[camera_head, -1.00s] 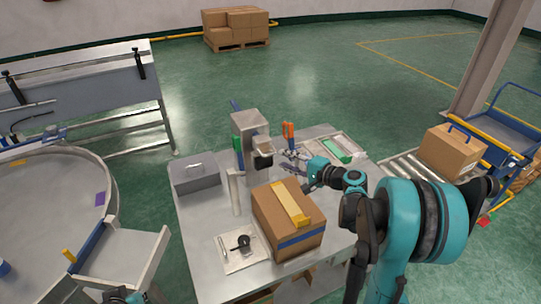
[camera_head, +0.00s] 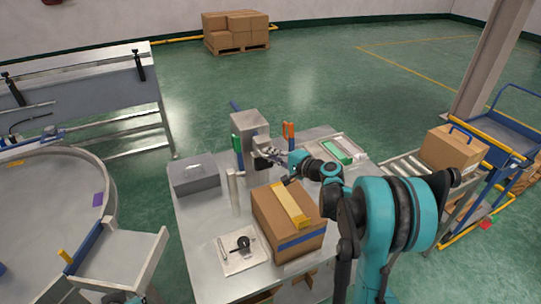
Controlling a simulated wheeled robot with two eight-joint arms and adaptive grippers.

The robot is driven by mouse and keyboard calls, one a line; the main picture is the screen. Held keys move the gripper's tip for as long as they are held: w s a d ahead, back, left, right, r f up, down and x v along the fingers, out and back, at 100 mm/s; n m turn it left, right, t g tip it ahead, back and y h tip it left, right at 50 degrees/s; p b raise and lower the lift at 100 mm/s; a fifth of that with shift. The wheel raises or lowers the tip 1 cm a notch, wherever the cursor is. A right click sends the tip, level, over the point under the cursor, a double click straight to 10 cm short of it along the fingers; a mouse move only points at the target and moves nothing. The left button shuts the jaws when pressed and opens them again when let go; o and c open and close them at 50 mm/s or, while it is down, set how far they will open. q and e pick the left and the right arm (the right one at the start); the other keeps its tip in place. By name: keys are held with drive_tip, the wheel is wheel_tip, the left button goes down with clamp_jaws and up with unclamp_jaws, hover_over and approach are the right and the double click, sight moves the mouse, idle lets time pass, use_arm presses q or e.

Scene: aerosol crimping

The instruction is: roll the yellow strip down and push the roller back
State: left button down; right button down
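A brown cardboard box (camera_head: 273,228) stands on the metal table, with a yellow strip (camera_head: 291,206) across its top and a blue band around its side. My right gripper (camera_head: 262,160) is beyond the box, at the front of a grey upright machine (camera_head: 251,124). Its fingers are small and overlap the machine's head, so their opening is unclear. I cannot pick out a separate roller with certainty.
A white tray with a black round tool (camera_head: 243,243) lies left of the box. A grey lidded case (camera_head: 196,178) stands at the table's left. A tray with a green item (camera_head: 338,153) is at the back right. A roller conveyor carries another box (camera_head: 452,149).

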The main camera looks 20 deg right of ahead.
drive_tip(key=s+d, duration=0.2)
drive_tip(key=s, duration=2.3)
drive_tip(key=shift+s, duration=0.3)
drive_tip(key=c, duration=1.6)
unclamp_jaws()
drive_tip(key=shift+w, duration=0.1)
drive_tip(key=v, duration=1.2)
drive_tip(key=shift+f, duration=0.1)
drive_tip(key=shift+a, duration=0.1)
